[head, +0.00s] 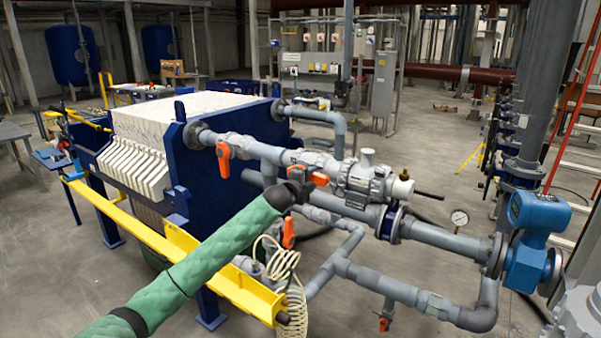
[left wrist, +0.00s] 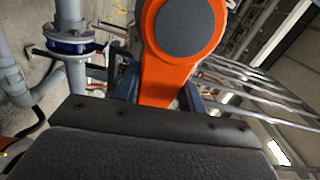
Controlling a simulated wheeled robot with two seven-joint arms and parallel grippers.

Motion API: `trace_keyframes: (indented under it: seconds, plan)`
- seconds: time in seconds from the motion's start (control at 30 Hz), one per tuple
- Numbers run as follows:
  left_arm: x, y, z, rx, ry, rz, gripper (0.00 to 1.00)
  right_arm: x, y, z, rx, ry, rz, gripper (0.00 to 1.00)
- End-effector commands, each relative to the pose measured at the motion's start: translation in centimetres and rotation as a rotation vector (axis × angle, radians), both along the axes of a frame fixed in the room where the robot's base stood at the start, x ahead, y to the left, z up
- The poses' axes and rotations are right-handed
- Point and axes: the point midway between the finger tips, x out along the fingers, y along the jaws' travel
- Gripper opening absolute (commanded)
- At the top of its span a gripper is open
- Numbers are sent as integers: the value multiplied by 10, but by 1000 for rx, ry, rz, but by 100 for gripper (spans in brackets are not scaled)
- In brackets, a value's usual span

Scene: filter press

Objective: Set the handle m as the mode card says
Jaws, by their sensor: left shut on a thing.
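My left arm comes in green-sleeved from the lower left in the head view. My left gripper (head: 301,184) is dark and is shut on an orange valve handle (head: 320,179) on the upper grey pipe. In the left wrist view this orange handle (left wrist: 170,75) stands large and close, with a round grey cap (left wrist: 187,25). I cannot read which one is marked m. I cannot make out a mode card. My right gripper does not show.
The blue filter press (head: 240,155) with white plates and a yellow rail (head: 225,275) stands left of the pipes. A coiled cream hose (head: 290,268) hangs below my arm. A pressure gauge (head: 459,218) and a blue flowmeter (head: 540,212) stand at the right.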

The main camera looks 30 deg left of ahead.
Motion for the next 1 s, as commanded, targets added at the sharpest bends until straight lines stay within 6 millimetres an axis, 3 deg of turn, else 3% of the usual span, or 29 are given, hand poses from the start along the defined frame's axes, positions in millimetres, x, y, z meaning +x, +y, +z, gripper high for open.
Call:
trace_keyframes:
  seconds: [0.03, 0.07, 0.17, 0.47, 1.0]
  plan:
    - [0, 4, 12, 2, -15, 4, 10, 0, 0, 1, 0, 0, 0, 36]
    - [0, 4, 12, 3, -15, 4, 43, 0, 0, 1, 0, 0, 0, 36]
    - [0, 4, 11, 3, -13, 4, 62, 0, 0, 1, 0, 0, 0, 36]
    - [-2, 2, 4, 4, -6, 2, 62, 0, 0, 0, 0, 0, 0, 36]
    - [-62, 6, 1, 5, -2, 1, 62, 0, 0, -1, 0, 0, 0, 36]
